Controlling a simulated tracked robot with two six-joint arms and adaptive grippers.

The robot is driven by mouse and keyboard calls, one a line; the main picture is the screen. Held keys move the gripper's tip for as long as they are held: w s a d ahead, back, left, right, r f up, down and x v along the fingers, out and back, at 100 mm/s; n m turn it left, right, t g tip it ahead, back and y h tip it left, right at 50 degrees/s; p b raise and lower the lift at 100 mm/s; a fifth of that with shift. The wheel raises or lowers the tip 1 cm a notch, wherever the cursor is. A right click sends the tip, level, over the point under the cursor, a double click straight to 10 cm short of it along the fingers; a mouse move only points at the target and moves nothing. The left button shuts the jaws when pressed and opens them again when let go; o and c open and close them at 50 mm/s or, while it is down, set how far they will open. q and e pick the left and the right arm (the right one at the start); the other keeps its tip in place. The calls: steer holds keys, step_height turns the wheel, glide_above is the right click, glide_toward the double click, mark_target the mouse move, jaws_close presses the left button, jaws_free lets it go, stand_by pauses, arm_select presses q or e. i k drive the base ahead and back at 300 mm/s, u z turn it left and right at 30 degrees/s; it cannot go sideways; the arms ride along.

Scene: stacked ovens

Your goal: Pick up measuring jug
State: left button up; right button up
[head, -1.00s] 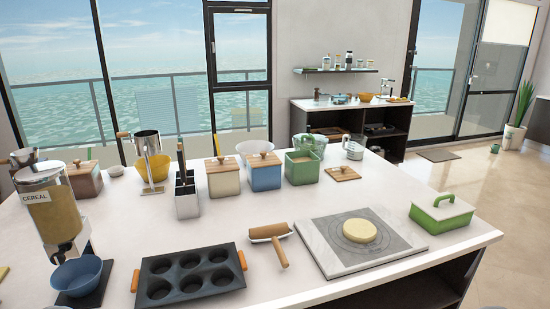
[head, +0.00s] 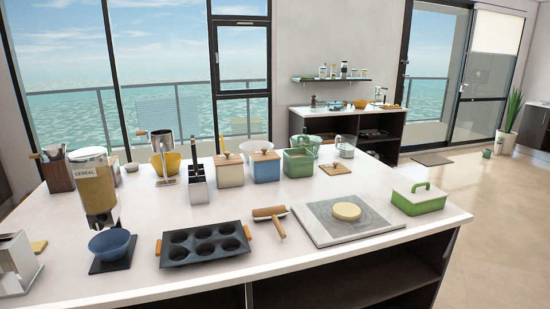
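A small clear glass vessel with a handle, which looks like the measuring jug (head: 345,148), stands upright at the far right part of the white counter (head: 330,262). It is behind a wooden-topped square piece (head: 335,169) and right of a green canister (head: 298,163). It is small in the picture, so any markings cannot be read. Neither of my grippers is in view.
Blue (head: 264,167) and cream (head: 229,171) canisters line up further left.

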mark_target(346, 149)
steer(key=z, duration=0.1)
steer(key=k, duration=0.1)
steer(key=u, duration=0.3)
steer(key=i, duration=0.75)
steer(key=z, duration=0.2)
steer(key=k, duration=0.9)
steer(key=u, duration=0.15)
steer(key=i, duration=1.4)
steer(key=z, duration=0.05)
